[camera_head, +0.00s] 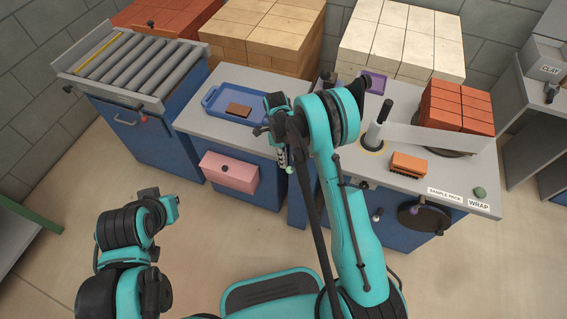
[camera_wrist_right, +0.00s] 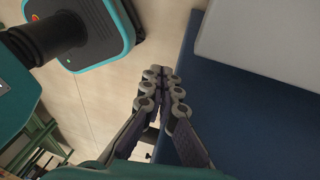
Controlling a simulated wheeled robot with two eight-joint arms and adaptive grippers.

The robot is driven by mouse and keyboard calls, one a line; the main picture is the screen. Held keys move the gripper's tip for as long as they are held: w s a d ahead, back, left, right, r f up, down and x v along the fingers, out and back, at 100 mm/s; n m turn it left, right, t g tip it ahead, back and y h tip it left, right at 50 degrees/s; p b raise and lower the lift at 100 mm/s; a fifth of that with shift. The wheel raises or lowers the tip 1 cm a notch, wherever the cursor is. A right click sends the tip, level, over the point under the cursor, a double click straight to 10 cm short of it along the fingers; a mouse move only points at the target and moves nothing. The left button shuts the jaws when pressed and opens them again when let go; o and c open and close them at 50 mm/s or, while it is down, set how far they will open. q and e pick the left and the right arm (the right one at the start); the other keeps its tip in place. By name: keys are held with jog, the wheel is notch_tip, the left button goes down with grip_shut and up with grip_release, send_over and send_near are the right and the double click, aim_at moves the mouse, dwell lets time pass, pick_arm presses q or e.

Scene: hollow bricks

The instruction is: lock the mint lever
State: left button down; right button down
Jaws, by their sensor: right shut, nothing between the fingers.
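A small pale mint knob (camera_head: 290,170), which I take for the mint lever's end, shows in the head view at the front of the middle blue cabinet. The rest of that lever is hidden or too small to make out. My right gripper (camera_head: 283,157) hangs just above the knob, in front of the cabinet. In the wrist view its fingertips (camera_wrist_right: 165,88) are together and empty, beside a blue cabinet face. I cannot tell whether they touch the lever.
A pink drawer (camera_head: 229,172) juts from the middle cabinet, left of my right gripper. A blue tray (camera_head: 213,97) holds a brown brick. The right table carries red bricks (camera_head: 456,104) and an orange brush (camera_head: 408,164). A dark disc (camera_head: 424,220) sits at its front. Floor lies open in front.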

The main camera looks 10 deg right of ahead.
pick_arm(q)
jog(key=shift+f+b, duration=0.55)
jog(key=shift+f, duration=0.2)
pick_arm(e)
jog(key=shift+s+d+f+g+h, duration=0.15)
jog(key=shift+f+g+h, duration=0.4)
jog(key=shift+h, duration=0.25)
